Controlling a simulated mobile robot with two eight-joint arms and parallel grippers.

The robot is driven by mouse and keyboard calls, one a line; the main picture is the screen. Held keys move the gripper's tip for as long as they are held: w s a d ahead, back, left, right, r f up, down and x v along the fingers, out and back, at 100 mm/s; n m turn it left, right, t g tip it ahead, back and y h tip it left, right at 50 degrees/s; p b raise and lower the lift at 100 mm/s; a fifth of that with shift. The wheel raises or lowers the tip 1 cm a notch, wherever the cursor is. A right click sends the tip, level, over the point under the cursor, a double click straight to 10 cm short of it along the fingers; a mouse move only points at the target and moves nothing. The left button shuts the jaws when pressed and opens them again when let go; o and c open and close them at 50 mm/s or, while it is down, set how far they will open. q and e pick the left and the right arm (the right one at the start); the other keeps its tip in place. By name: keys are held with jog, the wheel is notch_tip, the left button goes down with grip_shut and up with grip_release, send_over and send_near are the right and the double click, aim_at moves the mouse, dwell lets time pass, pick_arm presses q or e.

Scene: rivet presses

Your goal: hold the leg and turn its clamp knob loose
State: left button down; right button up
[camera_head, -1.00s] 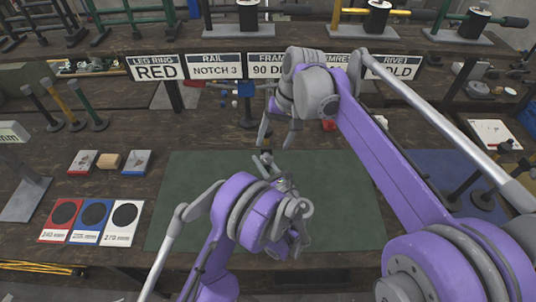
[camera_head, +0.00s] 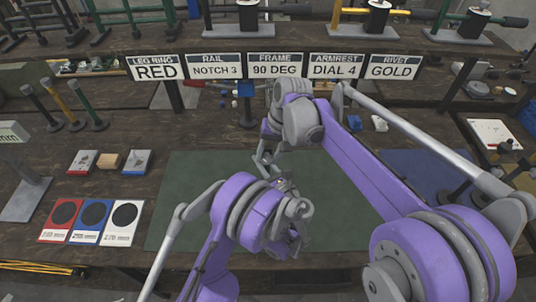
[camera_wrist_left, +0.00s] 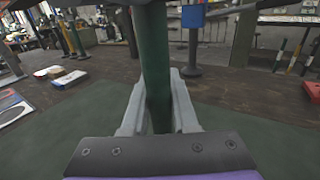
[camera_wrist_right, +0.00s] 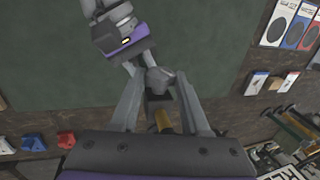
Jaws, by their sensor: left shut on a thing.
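The leg, a dark green upright tube (camera_wrist_left: 155,65), stands between the jaws of my left gripper (camera_wrist_left: 158,102) in the left wrist view, and the gripper is shut on it. In the right wrist view a grey knob (camera_wrist_right: 160,80) shows above a brass-coloured piece (camera_wrist_right: 162,120). My right gripper (camera_wrist_right: 160,88) is open, with one finger on each side of the knob; I cannot tell whether they touch it. The left gripper (camera_wrist_right: 125,38) shows just beyond. In the head view my right gripper (camera_head: 264,148) is partly hidden by its arm, close to my left one.
The green mat (camera_head: 180,195) lies under both arms. Red, blue and white cards (camera_head: 92,221) and small labelled trays (camera_head: 83,161) lie to the left. Signs (camera_head: 275,67) and upright posts (camera_head: 247,105) stand behind. A blue mat (camera_head: 425,170) lies at right.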

grip_shut()
jog(key=shift+a+h, duration=0.1)
jog(key=shift+h, duration=0.3)
jog(key=shift+a+h, duration=0.25)
jog(key=shift+h, duration=0.95)
jog(key=shift+a+h, duration=0.1)
jog(key=shift+h, duration=1.3)
jog(key=o, duration=0.7)
grip_release()
